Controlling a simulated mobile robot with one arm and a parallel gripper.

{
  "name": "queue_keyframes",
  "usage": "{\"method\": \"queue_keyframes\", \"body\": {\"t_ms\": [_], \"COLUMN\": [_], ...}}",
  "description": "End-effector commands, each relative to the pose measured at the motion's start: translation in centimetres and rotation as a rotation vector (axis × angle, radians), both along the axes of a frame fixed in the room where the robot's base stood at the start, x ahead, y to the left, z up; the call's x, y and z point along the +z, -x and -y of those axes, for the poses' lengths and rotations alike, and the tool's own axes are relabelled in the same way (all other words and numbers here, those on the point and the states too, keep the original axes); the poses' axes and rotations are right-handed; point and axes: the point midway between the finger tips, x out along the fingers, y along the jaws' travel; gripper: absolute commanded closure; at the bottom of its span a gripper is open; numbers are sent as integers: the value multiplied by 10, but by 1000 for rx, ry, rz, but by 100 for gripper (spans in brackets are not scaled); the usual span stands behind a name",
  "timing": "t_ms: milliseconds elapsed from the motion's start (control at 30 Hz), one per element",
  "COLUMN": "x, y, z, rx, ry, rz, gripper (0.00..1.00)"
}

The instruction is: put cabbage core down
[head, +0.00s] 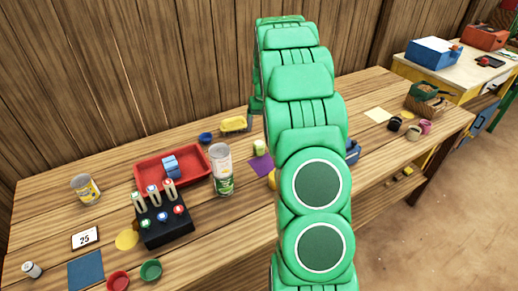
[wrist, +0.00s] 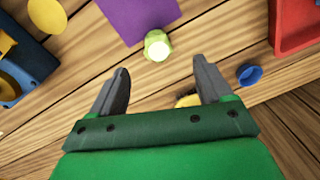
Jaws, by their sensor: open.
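The cabbage core (head: 259,147), a small pale green piece with a whitish end, stands on the wooden table close to a purple square (head: 261,167). In the wrist view the cabbage core (wrist: 157,45) is just beyond my fingertips, touching or nearly touching the edge of the purple square (wrist: 138,14). My gripper (wrist: 161,66) is open, with nothing seen between its fingers. The core lies roughly in line with the gap, clear of both fingers. In the head view my green arm hides the gripper.
A blue cap (wrist: 250,75) and a red tray (wrist: 283,40) lie to the right in the wrist view. A blue object (wrist: 28,65) with yellow parts is at the left.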

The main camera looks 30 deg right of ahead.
Motion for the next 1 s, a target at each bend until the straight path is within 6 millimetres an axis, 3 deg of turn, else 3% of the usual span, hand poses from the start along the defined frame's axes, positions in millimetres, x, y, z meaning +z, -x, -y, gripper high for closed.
{"method": "queue_keyframes", "body": {"t_ms": [500, 767, 1000], "x": [-48, -65, -76], "y": [24, 32, 38], "z": [18, 28, 43], "rx": [363, 489, 556], "ry": [-361, -399, -332], "rz": [410, 707, 956], "gripper": [21, 21, 21]}}
